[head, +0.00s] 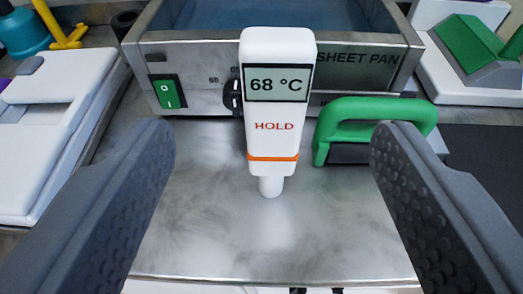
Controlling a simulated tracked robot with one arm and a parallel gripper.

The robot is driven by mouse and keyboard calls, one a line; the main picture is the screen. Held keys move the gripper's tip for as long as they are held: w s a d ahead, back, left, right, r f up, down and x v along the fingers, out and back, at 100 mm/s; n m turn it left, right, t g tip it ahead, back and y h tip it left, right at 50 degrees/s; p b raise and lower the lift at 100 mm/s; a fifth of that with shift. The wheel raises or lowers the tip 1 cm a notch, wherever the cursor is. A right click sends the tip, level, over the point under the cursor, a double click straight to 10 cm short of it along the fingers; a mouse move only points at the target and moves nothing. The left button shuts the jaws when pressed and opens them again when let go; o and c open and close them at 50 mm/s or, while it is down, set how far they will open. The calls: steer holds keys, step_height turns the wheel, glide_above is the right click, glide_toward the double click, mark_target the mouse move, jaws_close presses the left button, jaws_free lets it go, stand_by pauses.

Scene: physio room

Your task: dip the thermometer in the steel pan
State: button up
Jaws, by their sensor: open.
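A white thermometer (271,138) is upright in the middle of the head view. Its display reads 68 °C, with HOLD in red below and an orange ring near its narrow lower end. That end appears to meet a flat steel surface; I cannot tell how it is supported. My gripper (273,145) is open, with one dark grey finger on each side of the thermometer and clear gaps to both. Behind stands a steel pan unit (210,50) marked SHEET PAN, with a bluish inside (265,14), a green switch and a dial.
A green handle (375,107) stands just right of the thermometer. White equipment (40,135) lies at left, with a teal object (25,35) and a yellow one (62,32) behind. A white and green device (478,58) is at back right. The steel surface (270,245) in front is clear.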

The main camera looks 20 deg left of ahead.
mark_target(280, 79)
steer(key=x, duration=0.7)
steer(key=shift+w, duration=0.2)
steer(key=x, duration=0.4)
steer(key=shift+d+f, duration=0.15)
steer(key=shift+d, duration=0.05)
steer(key=shift+w+a+f, duration=0.1)
steer(key=shift+w+a, duration=0.1)
steer(key=shift+w, duration=0.3)
jaws_close()
